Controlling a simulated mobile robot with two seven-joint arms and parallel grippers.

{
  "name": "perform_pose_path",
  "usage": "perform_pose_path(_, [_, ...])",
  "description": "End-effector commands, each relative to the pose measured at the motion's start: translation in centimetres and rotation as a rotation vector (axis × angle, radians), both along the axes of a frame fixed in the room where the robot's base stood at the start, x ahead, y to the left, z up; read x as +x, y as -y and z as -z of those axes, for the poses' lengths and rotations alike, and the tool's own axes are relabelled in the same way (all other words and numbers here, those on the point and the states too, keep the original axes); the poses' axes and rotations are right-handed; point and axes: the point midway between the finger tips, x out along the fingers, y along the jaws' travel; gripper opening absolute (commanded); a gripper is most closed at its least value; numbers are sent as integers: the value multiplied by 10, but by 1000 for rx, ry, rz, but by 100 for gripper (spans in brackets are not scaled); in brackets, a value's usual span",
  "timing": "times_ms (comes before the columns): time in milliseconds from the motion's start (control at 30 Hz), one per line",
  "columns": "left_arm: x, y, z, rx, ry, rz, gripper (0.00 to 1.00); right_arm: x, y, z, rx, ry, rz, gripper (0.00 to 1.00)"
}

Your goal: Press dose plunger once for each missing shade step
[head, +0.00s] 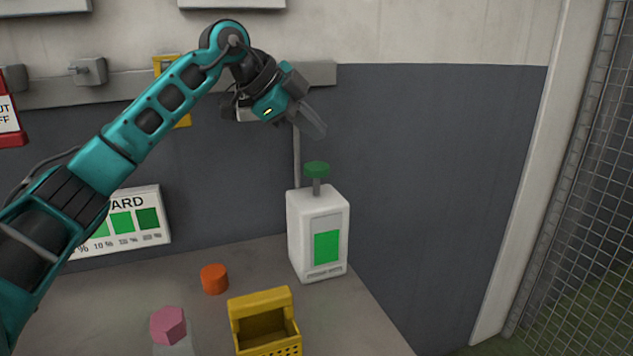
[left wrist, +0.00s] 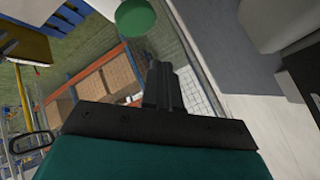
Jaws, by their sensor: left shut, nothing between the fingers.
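The dose dispenser (head: 297,235) is a white bottle with a bright green window (head: 327,247), upright at the table's back right. Its green plunger knob (head: 317,168) stands raised on a grey stem. A round green shape, apparently the knob, shows in the left wrist view (left wrist: 135,18). My left gripper (head: 314,124) is shut and empty above the knob, with a visible gap between them; its closed fingers show in the left wrist view (left wrist: 164,88). The shade card (head: 150,192) leans at the wall; my left arm hides its left part. My right gripper is not in view.
A thin grey post or pipe (head: 297,160) rises behind the dispenser. A wire mesh fence (head: 575,190) stands at right.

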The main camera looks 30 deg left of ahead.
Motion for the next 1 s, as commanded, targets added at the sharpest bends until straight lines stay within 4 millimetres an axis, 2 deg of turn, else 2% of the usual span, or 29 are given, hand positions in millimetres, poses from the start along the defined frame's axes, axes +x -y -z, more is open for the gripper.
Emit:
perform_pose_path(33, [0, 0, 15, 0, 0, 0, 0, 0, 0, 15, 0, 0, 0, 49])
perform_pose_path(233, [0, 0, 31, -1, 0, -1, 0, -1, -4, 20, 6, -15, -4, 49])
perform_pose_path(467, [0, 0, 33, 0, 1, -1, 0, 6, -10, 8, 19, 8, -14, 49])
perform_pose_path(1000, [0, 0, 33, 0, 1, -1, 0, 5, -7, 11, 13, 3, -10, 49])
